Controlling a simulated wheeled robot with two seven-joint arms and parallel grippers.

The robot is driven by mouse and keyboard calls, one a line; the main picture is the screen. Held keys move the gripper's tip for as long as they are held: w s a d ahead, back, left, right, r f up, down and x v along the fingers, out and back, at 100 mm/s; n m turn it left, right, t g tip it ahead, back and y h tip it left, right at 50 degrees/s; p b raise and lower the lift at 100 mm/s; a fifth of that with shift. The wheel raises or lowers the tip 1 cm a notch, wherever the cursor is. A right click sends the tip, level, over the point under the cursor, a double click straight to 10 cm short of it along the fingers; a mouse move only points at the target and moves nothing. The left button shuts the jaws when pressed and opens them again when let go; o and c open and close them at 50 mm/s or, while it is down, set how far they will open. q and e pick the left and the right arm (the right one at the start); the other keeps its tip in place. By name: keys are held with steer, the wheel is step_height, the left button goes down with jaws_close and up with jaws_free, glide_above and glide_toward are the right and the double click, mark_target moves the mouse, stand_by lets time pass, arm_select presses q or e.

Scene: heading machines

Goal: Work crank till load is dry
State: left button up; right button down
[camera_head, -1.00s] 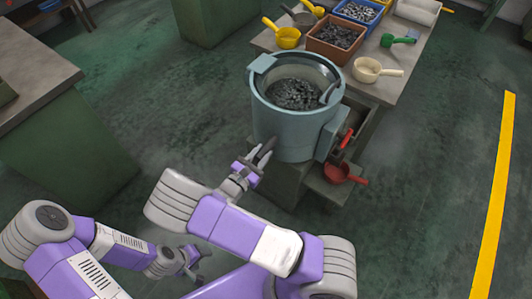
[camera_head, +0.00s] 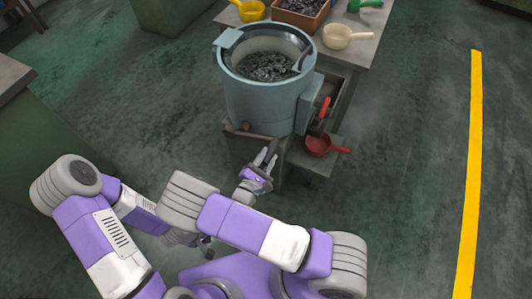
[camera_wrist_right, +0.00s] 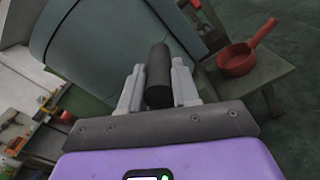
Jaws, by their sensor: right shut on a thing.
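The machine is a grey-blue round drum (camera_head: 262,103) with an open top. The load (camera_head: 265,66), many small dark grey pieces, lies inside; I cannot tell if it is wet. My right gripper (camera_head: 268,158) is low at the drum's front. In the right wrist view its fingers (camera_wrist_right: 158,92) are shut on a dark cylindrical crank handle (camera_wrist_right: 158,70). My left gripper (camera_head: 206,243) hangs low, away from the machine, partly behind my right arm.
The table behind bears a brown bin (camera_head: 302,14), a cream scoop (camera_head: 340,37) and a yellow scoop (camera_head: 250,11). The floor right, up to the yellow line (camera_head: 472,170), is clear.

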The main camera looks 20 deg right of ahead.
steer(key=shift+s+d+f, duration=0.1)
steer(key=shift+s+f, duration=0.05)
steer(key=shift+f, duration=0.25)
steer(key=shift+s+d+f, duration=0.1)
steer(key=shift+f, duration=0.3)
steer(key=c, duration=0.8)
jaws_free()
steer(key=shift+a, duration=0.1)
steer(key=p+v, duration=0.1)
steer(key=v, duration=0.6)
steer(key=shift+s, duration=0.25)
steer(key=shift+a+r, duration=0.1)
